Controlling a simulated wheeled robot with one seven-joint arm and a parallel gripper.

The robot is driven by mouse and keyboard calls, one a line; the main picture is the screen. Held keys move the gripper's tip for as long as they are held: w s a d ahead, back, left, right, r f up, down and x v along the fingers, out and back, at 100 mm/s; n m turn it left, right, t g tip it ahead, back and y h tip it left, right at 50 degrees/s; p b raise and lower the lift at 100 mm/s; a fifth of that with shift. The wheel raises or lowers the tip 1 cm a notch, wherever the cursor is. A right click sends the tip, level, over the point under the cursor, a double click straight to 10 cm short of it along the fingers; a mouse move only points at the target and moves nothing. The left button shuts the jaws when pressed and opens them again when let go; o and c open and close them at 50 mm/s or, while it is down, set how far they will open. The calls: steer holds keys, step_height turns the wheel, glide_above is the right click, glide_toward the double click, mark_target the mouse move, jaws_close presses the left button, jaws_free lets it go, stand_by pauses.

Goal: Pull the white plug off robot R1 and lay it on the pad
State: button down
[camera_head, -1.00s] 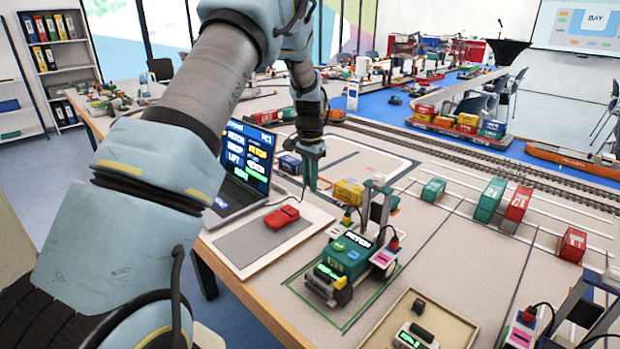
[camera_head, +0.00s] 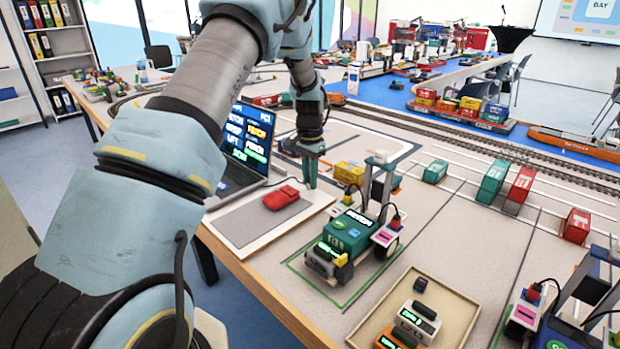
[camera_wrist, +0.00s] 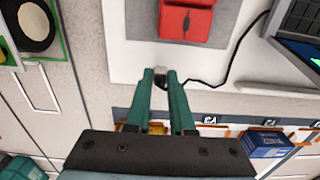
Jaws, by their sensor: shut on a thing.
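My gripper (camera_head: 311,185) is shut on a small whitish piece (camera_wrist: 167,77), seen between the fingertips in the wrist view; it looks like the white plug. The fingertips are over or just beside the far right edge of the white-bordered grey pad (camera_head: 248,222); I cannot tell whether the piece touches anything. In the wrist view the pad's white border (camera_wrist: 125,62) lies beneath the tips. Teal robot R1 (camera_head: 344,238) stands right of the pad in a green-outlined square, with a lift mast and a red plug (camera_head: 395,221) at its right side.
A laptop (camera_head: 245,150) stands behind. A yellow block (camera_head: 349,172) is right of my gripper. A beige tray (camera_head: 450,296) holds small devices at the front.

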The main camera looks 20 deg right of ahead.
steer(key=shift+f+b, duration=0.3)
steer(key=shift+f, duration=0.35)
stand_by(0.9)
steer(key=c, duration=0.7)
jaws_free()
steer(key=shift+r, duration=0.1)
